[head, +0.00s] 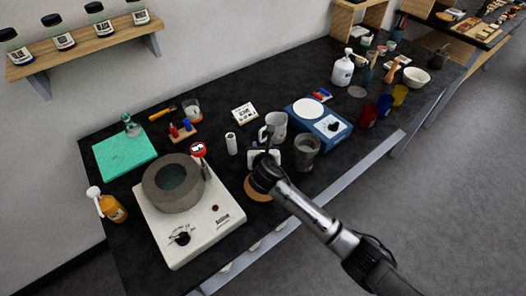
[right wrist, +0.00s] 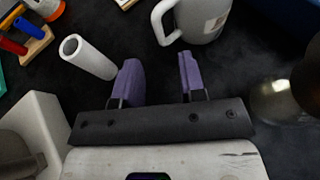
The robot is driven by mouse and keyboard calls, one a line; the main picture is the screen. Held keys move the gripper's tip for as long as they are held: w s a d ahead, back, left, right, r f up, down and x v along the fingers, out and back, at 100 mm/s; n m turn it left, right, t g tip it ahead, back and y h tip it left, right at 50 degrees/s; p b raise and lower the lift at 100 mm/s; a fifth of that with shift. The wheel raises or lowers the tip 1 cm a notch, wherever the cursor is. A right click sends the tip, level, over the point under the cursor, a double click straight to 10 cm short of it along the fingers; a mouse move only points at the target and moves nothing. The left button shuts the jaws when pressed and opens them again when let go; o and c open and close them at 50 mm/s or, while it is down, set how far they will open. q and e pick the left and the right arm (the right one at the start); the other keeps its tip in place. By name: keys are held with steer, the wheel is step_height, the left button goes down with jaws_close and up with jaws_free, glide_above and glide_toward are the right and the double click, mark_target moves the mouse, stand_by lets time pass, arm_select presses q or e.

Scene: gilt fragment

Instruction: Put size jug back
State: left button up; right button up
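A pale grey jug (head: 277,127), which I take for the size jug, stands upright on the dark bench just left of a blue device. Its handle faces left. My right gripper (head: 264,152) is in front of it, apart from it. In the right wrist view the jug (right wrist: 203,20) is at the top, its handle beyond the fingertips. The purple fingers of the right gripper (right wrist: 158,65) are spread with nothing between them. A round cork mat (head: 258,190) lies partly under the right arm. My left gripper is not in view.
A hot plate (head: 205,222) bearing a thick grey ring-shaped pot (head: 172,183) stands to the left. A white cylinder (head: 231,143) stands left of the jug. A dark metallic cup (head: 307,153) is close on the right, before the blue device (head: 318,120). Bottles and cups crowd the far right.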

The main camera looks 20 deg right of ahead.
steer(key=shift+p+v, duration=0.5)
steer(key=shift+v, duration=2.15)
